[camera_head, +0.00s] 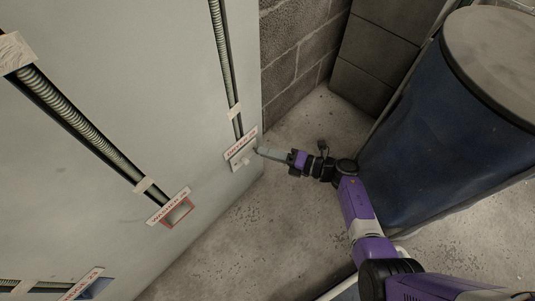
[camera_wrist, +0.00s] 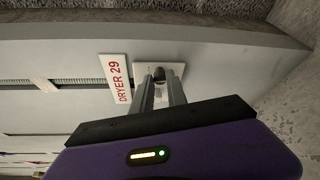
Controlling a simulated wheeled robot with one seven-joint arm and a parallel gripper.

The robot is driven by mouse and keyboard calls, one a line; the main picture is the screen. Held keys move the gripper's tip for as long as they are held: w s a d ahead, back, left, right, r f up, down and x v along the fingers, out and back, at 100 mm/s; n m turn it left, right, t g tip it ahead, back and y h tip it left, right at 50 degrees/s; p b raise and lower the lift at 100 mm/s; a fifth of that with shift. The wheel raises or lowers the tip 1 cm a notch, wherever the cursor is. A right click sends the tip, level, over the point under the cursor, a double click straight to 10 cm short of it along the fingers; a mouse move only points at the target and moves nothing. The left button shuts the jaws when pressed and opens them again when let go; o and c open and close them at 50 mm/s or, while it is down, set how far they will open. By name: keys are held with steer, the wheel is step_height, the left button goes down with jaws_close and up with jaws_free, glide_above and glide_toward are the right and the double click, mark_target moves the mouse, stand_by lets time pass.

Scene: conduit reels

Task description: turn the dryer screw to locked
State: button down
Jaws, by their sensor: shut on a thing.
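The dryer screw (camera_wrist: 159,73) is a small dark round piece on a pale plate (camera_wrist: 177,69), next to a white label with red letters reading DRYER 29 (camera_wrist: 117,79) in the wrist view. My gripper (camera_wrist: 160,84) is shut on the screw, its two grey fingers reaching to the plate. In the head view, my gripper (camera_head: 259,151) meets the wall panel beside the dryer label (camera_head: 240,143), and the plate (camera_head: 243,159) shows just below that label. The screw's turn angle and any lock mark are too small or hidden to read.
The pale wall panel (camera_head: 130,70) carries ribbed conduits and a washer label (camera_head: 168,207) above a red-framed opening (camera_head: 179,213). A large blue drum (camera_head: 435,125) stands at the right, close to my arm. Concrete floor (camera_head: 225,245) is clear below the panel.

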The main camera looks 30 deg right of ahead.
steer(key=shift+f+m, duration=0.1)
steer(key=shift+m, duration=0.3)
steer(key=c, duration=1.3)
jaws_free()
steer(key=shift+p+v, duration=0.65)
steer(key=shift+v, duration=3.25)
steer(key=shift+f, duration=0.15)
